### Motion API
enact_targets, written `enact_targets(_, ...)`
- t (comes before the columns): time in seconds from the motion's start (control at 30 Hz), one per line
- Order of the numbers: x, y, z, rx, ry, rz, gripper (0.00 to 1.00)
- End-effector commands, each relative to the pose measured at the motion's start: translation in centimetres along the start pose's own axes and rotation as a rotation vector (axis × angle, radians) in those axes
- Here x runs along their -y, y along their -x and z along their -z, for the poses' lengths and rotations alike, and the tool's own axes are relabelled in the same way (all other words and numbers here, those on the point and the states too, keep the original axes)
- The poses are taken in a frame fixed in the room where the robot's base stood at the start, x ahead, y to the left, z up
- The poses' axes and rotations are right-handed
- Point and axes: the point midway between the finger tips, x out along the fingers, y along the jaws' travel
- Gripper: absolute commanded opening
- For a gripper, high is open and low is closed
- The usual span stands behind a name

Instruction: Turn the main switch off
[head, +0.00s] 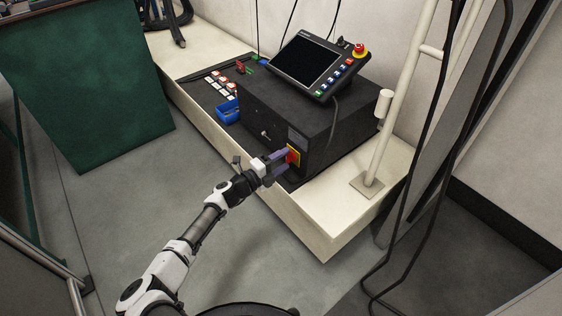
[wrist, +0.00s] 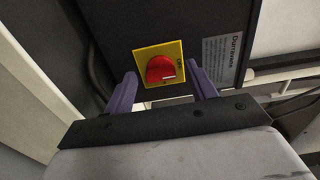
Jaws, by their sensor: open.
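The main switch is a red rotary knob (wrist: 161,69) on a yellow square plate (wrist: 149,53), set in the front face of a black cabinet (head: 311,122). In the wrist view the knob's pale mark points to the right, and small lettering on the plate is at its right side. In the head view the switch (head: 294,156) is partly covered by my gripper. My gripper (wrist: 163,85) is open, with one purple finger on each side of the knob. I cannot tell whether the fingers touch it. It also shows in the head view (head: 281,163).
A tablet-like pendant (head: 306,63) with a red emergency button (head: 360,51) rests on the cabinet. A white post (head: 392,130) stands to the right, with hanging black cables.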

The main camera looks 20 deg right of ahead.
Motion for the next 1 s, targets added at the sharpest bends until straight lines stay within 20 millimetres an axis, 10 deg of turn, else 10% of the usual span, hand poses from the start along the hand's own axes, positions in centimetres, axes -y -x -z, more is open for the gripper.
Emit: enact_targets(1.0, 0.0, 13.8, 0.0, 0.001, 0.000, 0.000, 0.56)
